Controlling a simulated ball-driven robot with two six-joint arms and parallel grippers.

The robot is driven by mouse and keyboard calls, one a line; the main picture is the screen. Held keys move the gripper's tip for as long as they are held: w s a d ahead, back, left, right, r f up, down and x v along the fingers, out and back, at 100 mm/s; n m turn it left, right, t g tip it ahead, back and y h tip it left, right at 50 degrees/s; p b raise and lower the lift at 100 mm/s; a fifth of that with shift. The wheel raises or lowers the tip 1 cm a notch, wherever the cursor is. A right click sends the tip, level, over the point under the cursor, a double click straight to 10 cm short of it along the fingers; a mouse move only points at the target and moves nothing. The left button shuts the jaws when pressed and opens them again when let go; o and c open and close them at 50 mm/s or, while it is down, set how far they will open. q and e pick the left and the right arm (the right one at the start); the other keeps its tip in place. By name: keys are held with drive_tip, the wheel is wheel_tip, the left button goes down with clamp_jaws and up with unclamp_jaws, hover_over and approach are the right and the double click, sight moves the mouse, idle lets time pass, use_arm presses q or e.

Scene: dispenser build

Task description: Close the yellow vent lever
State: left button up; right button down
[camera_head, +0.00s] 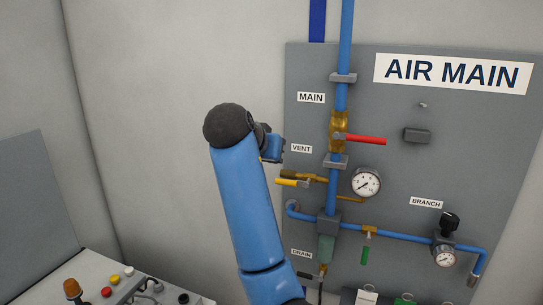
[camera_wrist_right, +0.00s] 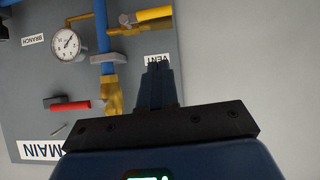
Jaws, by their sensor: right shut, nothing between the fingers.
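The yellow vent lever (camera_head: 288,182) is on the board below the VENT label (camera_head: 301,149). It points left, roughly in line with its brass valve (camera_head: 318,179). In the right wrist view, which is turned upside down, the yellow vent lever (camera_wrist_right: 153,14) is at the top. My right gripper (camera_wrist_right: 157,64) is shut and empty. Its fingertips overlap the VENT label in that view, apart from the lever. In the head view my right arm hides most of this gripper, just left of the VENT label. My left gripper is not in view.
A red lever (camera_head: 365,139) on the main valve sticks out right. A pressure gauge (camera_head: 366,182) is right of the blue pipe (camera_head: 333,195). A green lever (camera_head: 365,252) hangs lower down. A console with buttons (camera_head: 106,292) is at lower left. The wall left of the board is bare.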

drive_tip(key=w+d+f+p, duration=0.1)
drive_tip(key=w+f, duration=0.1)
drive_tip(key=w+f+p, duration=0.2)
drive_tip(key=f, duration=0.1)
drive_tip(key=w+d+f+p, duration=0.1)
drive_tip(key=w+f, duration=0.1)
drive_tip(key=f, duration=0.1)
drive_tip(key=shift+w+d+f, duration=0.15)
drive_tip(key=shift+w+d, duration=0.2)
drive_tip(key=shift+w, duration=0.05)
